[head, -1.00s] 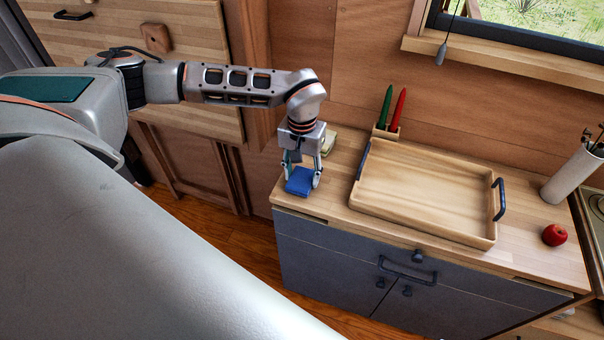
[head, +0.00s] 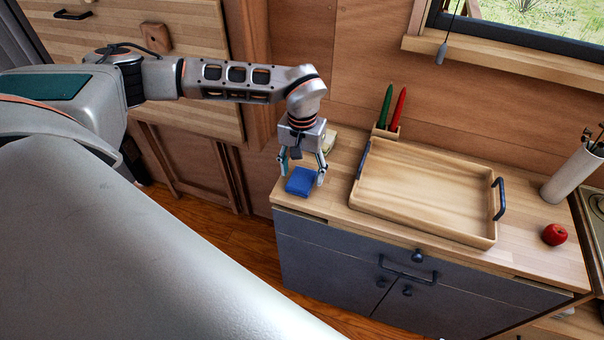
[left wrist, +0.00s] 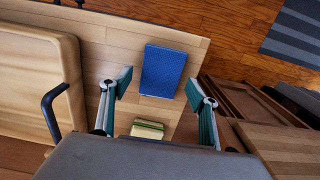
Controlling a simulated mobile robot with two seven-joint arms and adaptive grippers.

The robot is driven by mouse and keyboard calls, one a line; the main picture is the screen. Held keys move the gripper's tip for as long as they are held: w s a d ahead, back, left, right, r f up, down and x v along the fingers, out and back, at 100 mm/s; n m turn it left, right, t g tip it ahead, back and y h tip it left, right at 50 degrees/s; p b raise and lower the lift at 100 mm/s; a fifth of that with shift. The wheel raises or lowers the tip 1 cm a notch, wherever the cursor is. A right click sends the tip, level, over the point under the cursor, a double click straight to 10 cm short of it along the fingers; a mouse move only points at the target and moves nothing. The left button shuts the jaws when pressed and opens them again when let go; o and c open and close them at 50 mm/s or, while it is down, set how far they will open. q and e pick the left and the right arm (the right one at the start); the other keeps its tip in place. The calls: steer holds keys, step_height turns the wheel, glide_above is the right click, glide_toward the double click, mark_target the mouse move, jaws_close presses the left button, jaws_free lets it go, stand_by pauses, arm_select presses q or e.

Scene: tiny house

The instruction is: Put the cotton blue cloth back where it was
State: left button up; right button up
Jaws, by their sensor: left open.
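The blue cloth (head: 301,181) is a folded block lying flat on the left end of the wooden counter, near its front edge. It also lies on the counter in the left wrist view (left wrist: 163,71). My left gripper (head: 302,172) is just above and behind the cloth, pointing down, with its fingers spread apart. In the left wrist view the two fingertips (left wrist: 158,86) are on either side of the cloth's near end, with nothing held between them. My right gripper is not in view.
A wooden tray (head: 425,238) with dark handles stands right of the cloth. A yellowish folded item (left wrist: 148,129) lies behind the cloth. Green and red utensils stand in a holder (head: 385,132). A red apple (head: 554,235) and a white cylinder (head: 572,174) are at the right.

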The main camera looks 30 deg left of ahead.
mark_target(302, 178)
arm_select(q)
step_height(302, 178, up, 11)
stand_by(0.3)
stand_by(0.5)
